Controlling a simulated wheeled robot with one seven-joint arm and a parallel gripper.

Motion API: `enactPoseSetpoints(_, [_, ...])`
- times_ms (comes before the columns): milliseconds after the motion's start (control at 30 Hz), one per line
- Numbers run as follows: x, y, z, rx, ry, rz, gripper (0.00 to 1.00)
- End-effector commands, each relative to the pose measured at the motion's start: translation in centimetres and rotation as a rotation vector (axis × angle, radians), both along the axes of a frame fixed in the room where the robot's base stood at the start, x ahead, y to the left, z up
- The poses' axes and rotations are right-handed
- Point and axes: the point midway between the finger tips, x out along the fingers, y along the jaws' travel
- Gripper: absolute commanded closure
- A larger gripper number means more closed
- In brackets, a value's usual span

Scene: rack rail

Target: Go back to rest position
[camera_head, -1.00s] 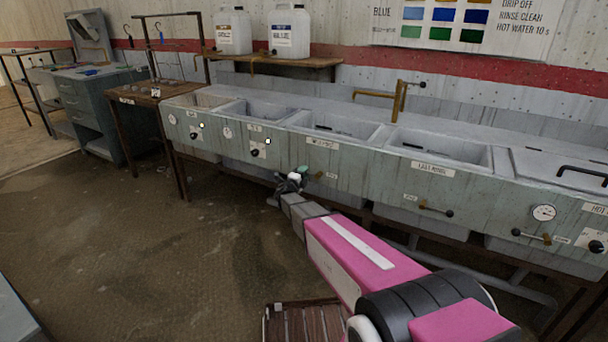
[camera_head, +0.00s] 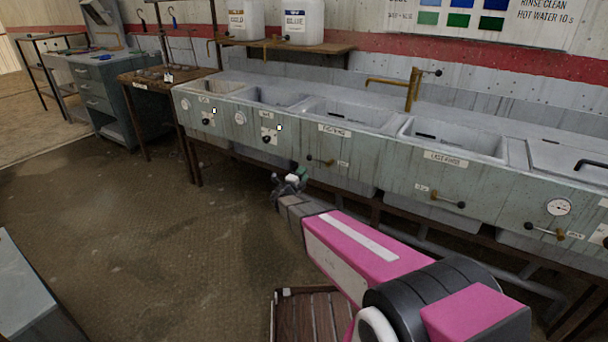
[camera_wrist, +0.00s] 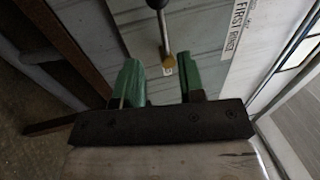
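My gripper (camera_head: 290,182) is at the end of my pink and grey arm, low in front of the long green-grey sink trough (camera_head: 410,178). In the wrist view its two green fingers (camera_wrist: 159,72) stand apart with nothing held between them. Beyond the gap is a lever with a black knob and brass end (camera_wrist: 166,50), mounted on the trough front. A lever (camera_head: 320,160) also shows just above and right of the gripper in the head view. Whether any finger touches the trough cannot be told.
A wooden side table (camera_head: 150,78) and a grey drawer cabinet (camera_head: 95,88) stand at the left. White jugs (camera_head: 304,22) sit on a wall shelf (camera_head: 300,47). A grey box-like unit (camera_head: 28,295) is at the lower left. Floor (camera_head: 140,230) left of my arm is clear.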

Motion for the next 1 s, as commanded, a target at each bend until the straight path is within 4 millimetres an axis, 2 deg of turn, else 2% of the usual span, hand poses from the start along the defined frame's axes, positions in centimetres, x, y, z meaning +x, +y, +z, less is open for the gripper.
enactPoseSetpoints(167, [-0.2,-0.4,0.1,0.026,-0.008,-0.006,0.63])
enactPoseSetpoints(267, [-1.1,-1.9,0.2,0.126,-0.043,-0.031,0.63])
enactPoseSetpoints(367, [-2.8,-4.4,0.2,0.319,-0.116,-0.084,0.63])
enactPoseSetpoints(500, [-6.3,-8.6,-0.3,0.674,-0.285,-0.210,0.63])
enactPoseSetpoints(700, [-12.0,-13.2,-1.4,1.172,-0.626,-0.464,0.63])
enactPoseSetpoints(833, [-16.0,-15.0,-2.2,1.443,-0.898,-0.672,0.63])
enactPoseSetpoints(1000, [-21.1,-15.9,-3.0,1.704,-1.305,-0.990,0.63])
